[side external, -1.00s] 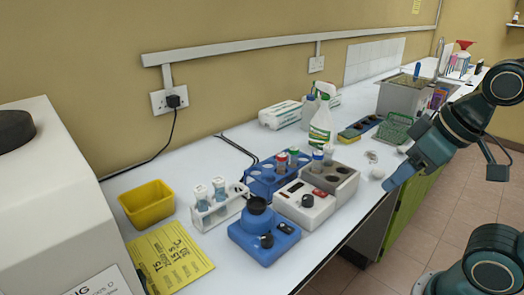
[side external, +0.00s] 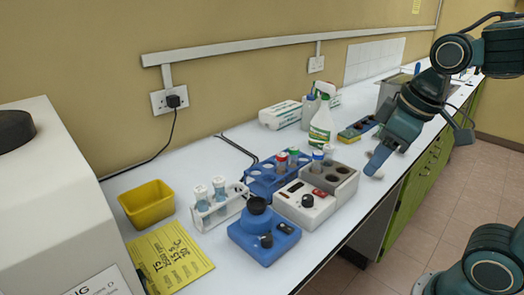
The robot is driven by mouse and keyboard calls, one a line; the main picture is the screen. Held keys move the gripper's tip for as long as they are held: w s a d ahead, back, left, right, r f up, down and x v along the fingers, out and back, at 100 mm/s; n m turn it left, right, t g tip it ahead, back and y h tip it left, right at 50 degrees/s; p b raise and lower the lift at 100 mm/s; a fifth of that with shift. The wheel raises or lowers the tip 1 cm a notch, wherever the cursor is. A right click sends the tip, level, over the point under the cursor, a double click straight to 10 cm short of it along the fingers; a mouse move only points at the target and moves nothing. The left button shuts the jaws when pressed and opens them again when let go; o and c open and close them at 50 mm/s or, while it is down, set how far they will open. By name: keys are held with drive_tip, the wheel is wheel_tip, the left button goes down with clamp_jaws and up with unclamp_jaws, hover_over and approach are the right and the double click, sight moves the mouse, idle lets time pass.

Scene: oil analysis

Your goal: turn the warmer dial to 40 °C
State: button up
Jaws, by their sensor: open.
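The warmer (side external: 306,209) is a white box with a grey block of wells (side external: 345,176) behind it, on the bench. Its black dial (side external: 308,201) sits on the front panel, with a small dark display and a red switch (side external: 319,193) close by. The dial's setting is too small to read. My gripper (side external: 375,168) is above the bench's front edge, to the right of the warmer and apart from it, pointing down. Its jaws are open and hold nothing that I can see; the gap between the fingers is hidden from this side.
A blue mixer (side external: 264,238) with a black top stands in front-left of the warmer. A blue rack (side external: 268,180) holds capped tubes behind it; some tubes stand by the grey block. A spray bottle (side external: 322,125) stands farther back. A white rack (side external: 217,209) and yellow tub (side external: 147,204) are left.

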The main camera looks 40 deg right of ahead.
drive_tip(key=w+d+f+n+g, duration=0.1)
drive_tip(key=w+n+g, duration=0.15)
drive_tip(key=w, duration=0.55)
drive_tip(key=n+g, duration=0.2)
drive_tip(key=n, duration=0.2)
hover_over(308, 197)
wheel_tip(308, 197, down, 5)
drive_tip(key=shift+r, duration=0.15)
wheel_tip(308, 197, down, 14)
drive_tip(key=shift+r, duration=0.1)
drive_tip(key=c, duration=1)
